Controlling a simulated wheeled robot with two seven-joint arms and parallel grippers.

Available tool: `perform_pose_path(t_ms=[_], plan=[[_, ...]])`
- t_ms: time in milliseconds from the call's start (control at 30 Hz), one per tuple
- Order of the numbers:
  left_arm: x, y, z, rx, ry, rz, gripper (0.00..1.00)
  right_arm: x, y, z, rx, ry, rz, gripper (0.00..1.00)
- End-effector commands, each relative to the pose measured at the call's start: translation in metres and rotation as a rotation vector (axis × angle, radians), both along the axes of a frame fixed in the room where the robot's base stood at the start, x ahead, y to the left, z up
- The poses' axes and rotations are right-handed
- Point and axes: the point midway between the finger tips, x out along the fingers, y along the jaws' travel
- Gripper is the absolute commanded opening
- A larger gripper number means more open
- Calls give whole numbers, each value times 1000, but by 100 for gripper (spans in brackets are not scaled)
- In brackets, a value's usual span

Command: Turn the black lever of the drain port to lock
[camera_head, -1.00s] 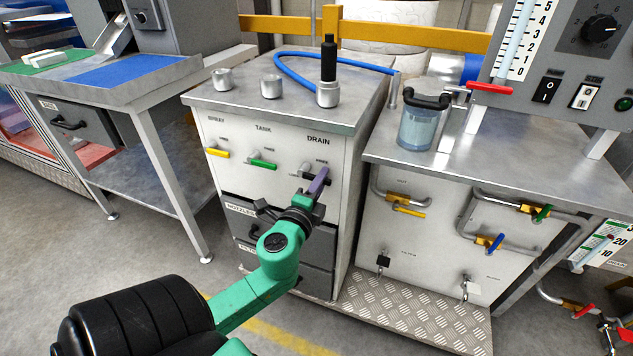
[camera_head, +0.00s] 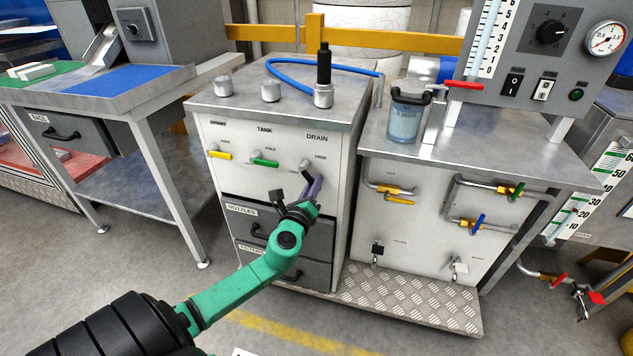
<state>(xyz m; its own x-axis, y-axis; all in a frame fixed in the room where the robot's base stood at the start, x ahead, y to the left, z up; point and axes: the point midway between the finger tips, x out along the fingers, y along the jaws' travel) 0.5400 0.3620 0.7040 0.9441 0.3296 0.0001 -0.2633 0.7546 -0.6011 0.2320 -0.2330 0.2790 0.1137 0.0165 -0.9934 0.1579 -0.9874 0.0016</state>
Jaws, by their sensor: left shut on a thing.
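The drain port is on the upper right of the white cabinet front (camera_head: 345,183), under the DRAIN label. Its black lever (camera_head: 307,175) points down and slightly right from the pivot, as far as it shows; my fingers hide much of it. My left gripper (camera_head: 311,185), on a green arm from the lower left, is at the port and shut on the black lever. A purple finger face shows on its right side. My right gripper is not in view.
A yellow lever (camera_head: 221,155) and a green lever (camera_head: 266,162) sit left of the drain port. Drawers with black handles (camera_head: 258,231) lie below. A black-handled upright fitting (camera_head: 324,66) and blue hose (camera_head: 290,72) are on top. A piped cabinet (camera_head: 405,235) stands right.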

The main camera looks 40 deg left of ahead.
Motion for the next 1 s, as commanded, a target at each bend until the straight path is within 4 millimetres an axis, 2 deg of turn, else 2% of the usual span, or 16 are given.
perform_pose_path(t_ms=[500,733,1000], plan=[[-6,19,-7,436,150,3,0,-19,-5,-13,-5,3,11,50],[-8,25,-8,557,192,3,0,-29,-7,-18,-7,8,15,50],[-9,28,-9,619,215,3,0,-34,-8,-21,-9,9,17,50]])
